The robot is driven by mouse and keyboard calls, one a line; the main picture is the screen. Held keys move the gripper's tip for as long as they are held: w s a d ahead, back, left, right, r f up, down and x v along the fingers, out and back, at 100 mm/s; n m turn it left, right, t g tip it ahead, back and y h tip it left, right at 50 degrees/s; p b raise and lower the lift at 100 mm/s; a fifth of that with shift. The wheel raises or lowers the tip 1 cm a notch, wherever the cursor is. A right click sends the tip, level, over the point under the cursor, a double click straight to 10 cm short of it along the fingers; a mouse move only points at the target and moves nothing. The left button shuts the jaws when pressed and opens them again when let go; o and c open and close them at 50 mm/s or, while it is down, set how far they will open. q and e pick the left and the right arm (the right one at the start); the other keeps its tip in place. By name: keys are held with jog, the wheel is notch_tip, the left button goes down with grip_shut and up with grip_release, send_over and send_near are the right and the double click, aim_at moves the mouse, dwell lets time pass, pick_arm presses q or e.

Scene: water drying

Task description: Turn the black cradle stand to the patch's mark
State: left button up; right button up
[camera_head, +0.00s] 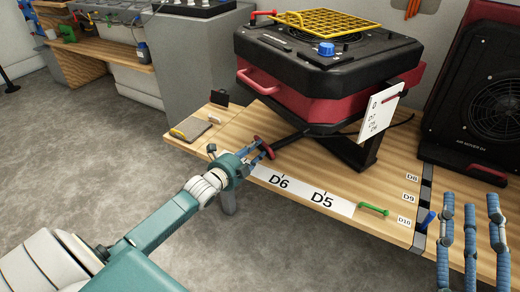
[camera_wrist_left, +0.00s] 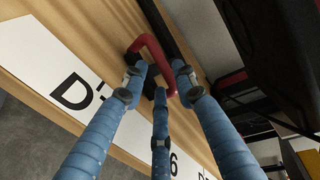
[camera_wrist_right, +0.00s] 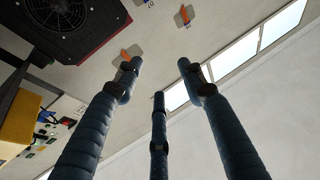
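The black cradle stand (camera_head: 361,158) stands on the wooden table under a black and red machine (camera_head: 325,75). Its black bar reaches toward the front left and ends in a red handle (camera_head: 263,147). My left gripper (camera_head: 257,153) is at this handle. In the left wrist view its fingers are spread around the red handle (camera_wrist_left: 151,45), with no clear grip; exact contact is hidden. A white strip (camera_head: 300,193) along the front edge reads D6 and D5 with short tick marks. My right gripper (camera_head: 470,208) is open and empty at the lower right.
A white card (camera_head: 380,111) with small print hangs at the machine's right side. A green handle (camera_head: 373,208) lies by the strip's right end. D8, D9 and D10 labels line a dark seam at right. A second black machine (camera_head: 490,100) stands behind. A notepad (camera_head: 190,129) lies at left.

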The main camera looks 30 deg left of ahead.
aim_at(260, 147)
pick_arm(q)
jog(key=w, duration=0.2)
jog(key=w+b, duration=0.1)
jog(key=shift+w+f, duration=0.15)
jog(key=shift+f, duration=0.1)
pick_arm(e)
jog(key=s+r+t+y, duration=0.1)
jog(key=s+r+t, duration=0.2)
jog(key=r, duration=0.3)
jog(key=shift+s+d+t, duration=0.15)
jog(key=shift+s+t, duration=0.25)
jog(key=shift+s, duration=0.05)
pick_arm(q)
grip_shut()
